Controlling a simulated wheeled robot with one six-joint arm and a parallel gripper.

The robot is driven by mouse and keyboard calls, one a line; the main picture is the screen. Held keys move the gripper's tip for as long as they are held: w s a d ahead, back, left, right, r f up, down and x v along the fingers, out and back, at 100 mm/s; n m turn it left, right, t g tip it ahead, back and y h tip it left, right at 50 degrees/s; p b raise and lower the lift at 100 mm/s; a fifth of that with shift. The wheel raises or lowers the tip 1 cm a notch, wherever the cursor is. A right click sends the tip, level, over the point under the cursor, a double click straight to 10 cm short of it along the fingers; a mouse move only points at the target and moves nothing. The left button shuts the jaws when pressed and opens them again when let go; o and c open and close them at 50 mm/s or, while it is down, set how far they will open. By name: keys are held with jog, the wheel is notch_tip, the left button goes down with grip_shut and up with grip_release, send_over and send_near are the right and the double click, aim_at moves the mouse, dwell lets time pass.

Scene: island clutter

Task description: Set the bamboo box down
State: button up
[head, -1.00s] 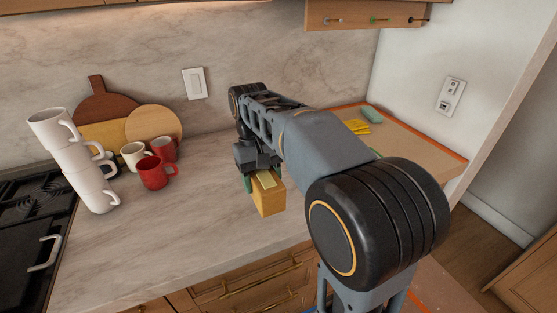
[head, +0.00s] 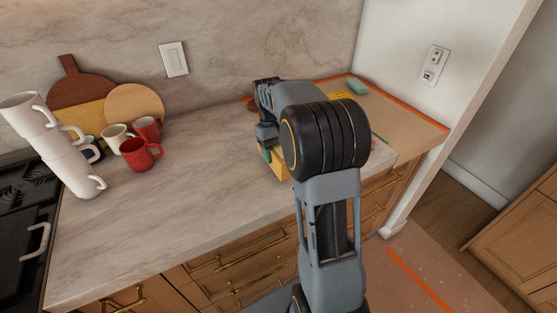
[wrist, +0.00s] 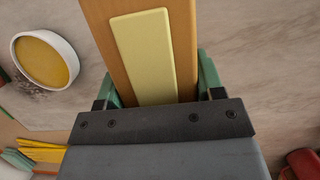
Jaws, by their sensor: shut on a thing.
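The bamboo box (head: 280,165) is a tan block with a pale yellow strip on its face. In the head view it is mostly hidden behind my arm, over the right part of the marble counter. It fills the top middle of the wrist view (wrist: 184,45). My gripper (wrist: 158,85) is shut on it, with a green finger at each side. I cannot tell whether the box's underside touches the counter (head: 185,195).
Several stacked white mugs (head: 60,150) lean at the left, near a red mug (head: 140,153) and round boards (head: 133,105). A white bowl (wrist: 45,60) with yellow contents is left of the box in the wrist view. Brown covering (head: 405,122) lies at the right. The middle counter is clear.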

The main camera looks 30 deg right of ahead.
jog(key=shift+w+d+f, duration=0.1)
jog(key=shift+f, duration=0.8)
jog(key=shift+w+d+f, duration=0.1)
jog(key=shift+f, duration=0.8)
jog(key=shift+s+f, duration=0.1)
jog(key=shift+f, duration=0.05)
jog(key=o, duration=1.1)
jog(key=shift+c, duration=0.2)
jog(key=v, duration=1.1)
jog(key=shift+r+p, duration=0.25)
jog(key=shift+p, duration=0.15)
jog(key=shift+a+r, duration=0.1)
jog(key=shift+r, duration=0.2)
jog(key=s+a+f+t, duration=0.3)
jog(key=s+a, duration=0.2)
jog(key=s, duration=0.4)
jog(key=s+a+f+t, duration=0.3)
jog(key=s+a, duration=0.3)
jog(key=s, duration=0.3)
jog(key=shift+s+a+t, duration=0.15)
jog(key=shift+s+t, duration=0.25)
jog(key=shift+t, duration=0.1)
